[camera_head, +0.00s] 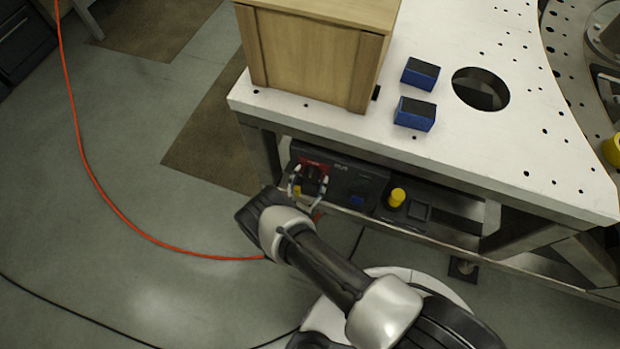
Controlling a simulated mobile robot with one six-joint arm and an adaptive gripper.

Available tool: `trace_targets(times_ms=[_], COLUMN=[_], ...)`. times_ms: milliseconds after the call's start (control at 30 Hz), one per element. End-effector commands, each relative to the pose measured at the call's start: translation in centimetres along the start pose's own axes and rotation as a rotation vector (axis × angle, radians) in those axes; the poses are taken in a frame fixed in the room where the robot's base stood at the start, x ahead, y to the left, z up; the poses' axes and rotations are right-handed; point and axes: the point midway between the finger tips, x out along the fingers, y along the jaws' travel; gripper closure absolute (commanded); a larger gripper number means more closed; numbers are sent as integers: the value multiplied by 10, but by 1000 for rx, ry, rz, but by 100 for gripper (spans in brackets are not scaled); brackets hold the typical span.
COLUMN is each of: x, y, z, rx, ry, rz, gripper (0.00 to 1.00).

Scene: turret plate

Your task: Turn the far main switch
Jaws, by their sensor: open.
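A dark control box (352,184) is mounted under the white table. At its left end is a red panel (309,160) with a dark switch knob (314,173), partly hidden by my gripper. My gripper (308,184) is open in front of this panel, with one light-edged finger to each side of the dark knob. I cannot tell whether the fingers touch it. No second red-panel switch shows clearly, so I cannot tell from this view alone which main switch this is.
The white tabletop (470,140) overhangs the box. A yellow button (397,196) stands on the unit to the right. A wooden crate (308,50) and two blue-black blocks (420,73) (415,114) are on top. An orange cable (92,180) crosses the open floor at left.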

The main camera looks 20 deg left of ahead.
Motion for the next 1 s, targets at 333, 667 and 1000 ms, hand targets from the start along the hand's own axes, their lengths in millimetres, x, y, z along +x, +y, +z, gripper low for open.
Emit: trace_targets(times_ms=[333, 667, 1000], x=[3, 3, 3], y=[0, 0, 0], z=[0, 0, 0], rx=[0, 0, 0], ry=[0, 0, 0], rz=[1, 1, 0], gripper=[34, 56, 76])
